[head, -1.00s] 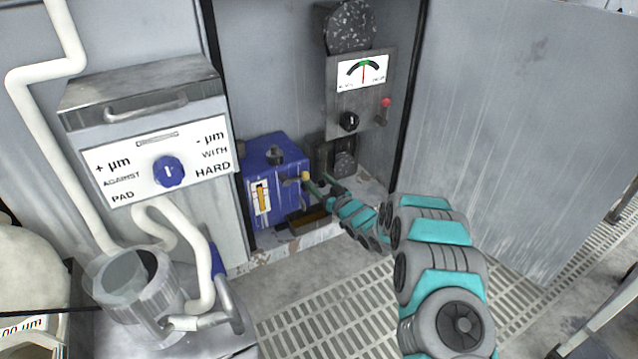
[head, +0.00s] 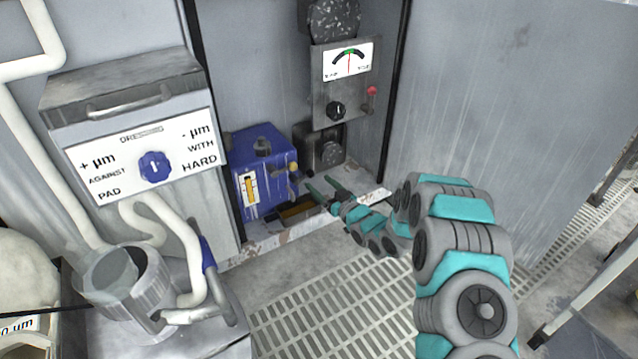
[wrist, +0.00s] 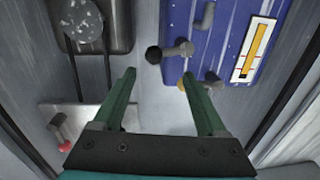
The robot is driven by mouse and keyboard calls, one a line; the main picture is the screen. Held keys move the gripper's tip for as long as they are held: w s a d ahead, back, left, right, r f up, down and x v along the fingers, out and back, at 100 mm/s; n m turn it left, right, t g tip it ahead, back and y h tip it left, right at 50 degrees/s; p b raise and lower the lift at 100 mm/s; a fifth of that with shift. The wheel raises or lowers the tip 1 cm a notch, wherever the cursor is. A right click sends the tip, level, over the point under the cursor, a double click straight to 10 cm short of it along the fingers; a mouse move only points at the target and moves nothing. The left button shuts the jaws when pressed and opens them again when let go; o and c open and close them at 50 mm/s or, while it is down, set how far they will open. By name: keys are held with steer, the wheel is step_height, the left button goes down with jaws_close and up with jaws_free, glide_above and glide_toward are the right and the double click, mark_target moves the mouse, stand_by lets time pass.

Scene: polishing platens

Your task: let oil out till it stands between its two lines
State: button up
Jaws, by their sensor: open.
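The blue oil box (head: 262,150) stands at the back of the open cabinet. The gauge also shows in the wrist view (wrist: 254,50). A small brass-coloured knob (head: 294,167) is on the box's right side. In the wrist view a dark round knob (wrist: 154,55) on a grey stem sticks out from the box. My gripper (head: 322,185) is open and empty, right of the box and apart from it. In the wrist view its fingers (wrist: 158,75) point towards the dark knob.
A shallow tray with brownish liquid (head: 287,213) lies below the box. A dial panel (head: 345,85) with a black knob and red-tipped lever hangs on the back wall. The cabinet's door (head: 500,120) stands at the right. Grated floor (head: 330,300) lies in front.

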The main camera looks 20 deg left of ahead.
mark_target(304, 177)
steer(key=shift+o, duration=0.2)
steer(key=w+a+f+n+g+y+b, duration=0.1)
steer(key=w+a+n, duration=0.3)
steer(key=n, duration=0.6)
steer(key=shift+w+f+g+y+b, duration=0.15)
steer(key=shift+f+g+y+b, duration=0.3)
steer(key=shift+g, duration=0.45)
steer(key=shift+r, duration=0.1)
steer(key=shift+c, duration=0.3)
jaws_close()
